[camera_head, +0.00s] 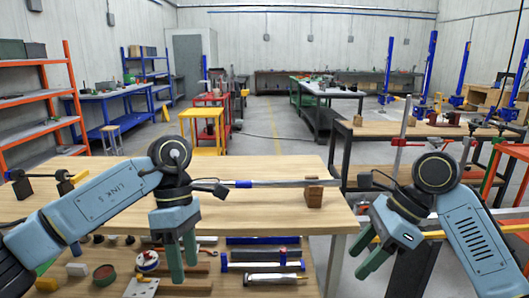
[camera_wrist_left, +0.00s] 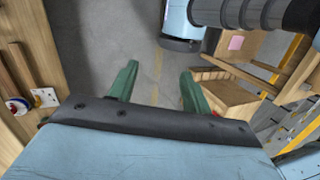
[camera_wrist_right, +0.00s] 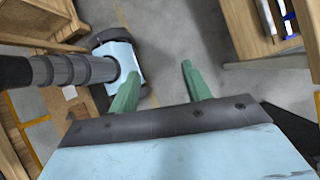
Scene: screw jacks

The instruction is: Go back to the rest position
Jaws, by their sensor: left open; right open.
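My left gripper (camera_head: 181,262) points down in front of the near wooden table in the head view. Its two green fingers are apart with nothing between them. In the left wrist view, the open fingers (camera_wrist_left: 159,72) have only grey floor between them. My right gripper (camera_head: 361,260) is at the right, past the table's right end, with its green fingers angled down and left. The right wrist view also shows its fingers (camera_wrist_right: 160,70) apart and empty over the floor.
The near table (camera_head: 120,170) bears a metal rod with a blue collar (camera_head: 243,184) and a wooden block (camera_head: 314,193) at the rod's right end. Another wooden table (camera_head: 365,129) stands behind right.

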